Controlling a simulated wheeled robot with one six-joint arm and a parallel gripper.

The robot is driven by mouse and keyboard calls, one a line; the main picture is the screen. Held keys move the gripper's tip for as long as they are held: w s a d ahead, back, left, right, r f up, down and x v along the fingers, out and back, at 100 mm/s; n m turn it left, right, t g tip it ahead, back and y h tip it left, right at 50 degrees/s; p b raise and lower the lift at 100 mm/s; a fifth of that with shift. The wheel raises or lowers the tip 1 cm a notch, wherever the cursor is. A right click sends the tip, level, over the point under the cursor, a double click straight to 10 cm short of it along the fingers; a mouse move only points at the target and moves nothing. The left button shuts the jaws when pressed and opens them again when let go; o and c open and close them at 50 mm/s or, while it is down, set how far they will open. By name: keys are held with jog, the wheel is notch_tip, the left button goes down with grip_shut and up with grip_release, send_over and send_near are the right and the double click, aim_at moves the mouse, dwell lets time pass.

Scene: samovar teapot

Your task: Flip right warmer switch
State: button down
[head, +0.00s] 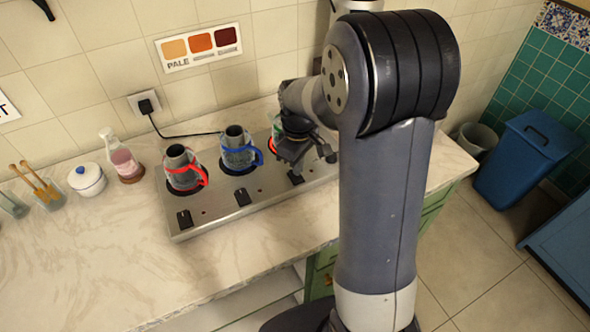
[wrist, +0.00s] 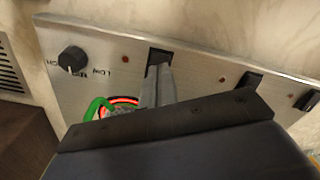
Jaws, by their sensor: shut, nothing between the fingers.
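The steel warmer panel (head: 222,205) lies on the counter with a row of black switches along its front. The right warmer switch (head: 296,178) sits just below my gripper (head: 296,160). In the wrist view the right switch (wrist: 160,56) is at the tips of my shut, empty fingers (wrist: 160,72), which hide part of it. I cannot tell if they touch it. The carafe with the green handle (wrist: 95,108) stands on the right warmer, mostly hidden by my gripper. A red glowing ring (wrist: 125,100) shows around its base.
The red-handled carafe (head: 183,170) and blue-handled carafe (head: 238,152) stand on the other warmers. The middle switch (head: 241,196) and left switch (head: 184,218) are to the left. A black knob (wrist: 72,60) is at the panel's other end. The counter front (head: 200,262) is clear.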

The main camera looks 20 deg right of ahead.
aim_at(298, 178)
notch_tip(298, 178, up, 5)
jog(key=p, duration=0.3)
jog(key=shift+f, duration=0.15)
notch_tip(298, 178, down, 7)
jog(key=b, duration=0.5)
dwell(0.6)
jog(key=shift+r, duration=0.25)
